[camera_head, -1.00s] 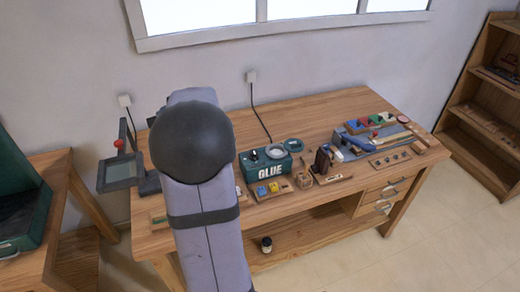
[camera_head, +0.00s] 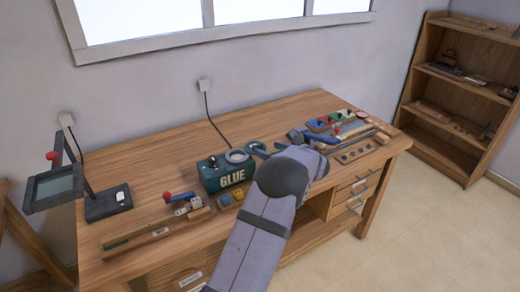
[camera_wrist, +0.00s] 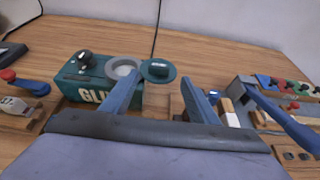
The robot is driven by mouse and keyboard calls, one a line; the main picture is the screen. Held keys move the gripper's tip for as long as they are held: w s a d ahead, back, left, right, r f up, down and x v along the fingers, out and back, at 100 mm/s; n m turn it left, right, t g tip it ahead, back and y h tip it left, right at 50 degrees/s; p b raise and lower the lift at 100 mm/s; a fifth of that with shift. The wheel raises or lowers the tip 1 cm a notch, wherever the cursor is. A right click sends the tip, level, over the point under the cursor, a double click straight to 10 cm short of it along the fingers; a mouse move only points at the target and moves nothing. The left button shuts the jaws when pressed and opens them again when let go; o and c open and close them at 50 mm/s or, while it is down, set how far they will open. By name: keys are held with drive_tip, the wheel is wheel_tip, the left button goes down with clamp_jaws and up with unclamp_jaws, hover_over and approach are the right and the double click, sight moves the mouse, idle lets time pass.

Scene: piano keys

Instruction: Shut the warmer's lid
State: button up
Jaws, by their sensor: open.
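The warmer is a green box marked GLUE (camera_head: 228,176) on the workbench. It also shows in the wrist view (camera_wrist: 88,88). A pale round ring (camera_wrist: 122,68) sits on its top, beside a dark knob. The lid, a teal disc with a raised grip (camera_wrist: 158,70), is out to the right of the ring, not over it. It also shows in the head view (camera_head: 256,147). My gripper (camera_wrist: 163,84) is open and empty, its fingers on either side of the lid in the wrist view. I cannot tell whether they touch it.
A red-knobbed lever fixture (camera_head: 180,200) is left of the warmer. A magnifier stand (camera_head: 108,203) is at the far left. Tools and coloured pieces (camera_head: 330,123) lie to the right. The bench behind the warmer is clear except for a cord (camera_head: 217,125).

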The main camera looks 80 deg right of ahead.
sight(258, 146)
drive_tip(key=shift+p+x, duration=1.05)
drive_tip(key=shift+x, duration=2.6)
clamp_jaws()
drive_tip(key=shift+w+a+b, duration=2.45)
drive_tip(key=shift+w+a, duration=0.45)
drive_tip(key=shift+w, duration=0.05)
unclamp_jaws()
drive_tip(key=shift+w+a, duration=0.1)
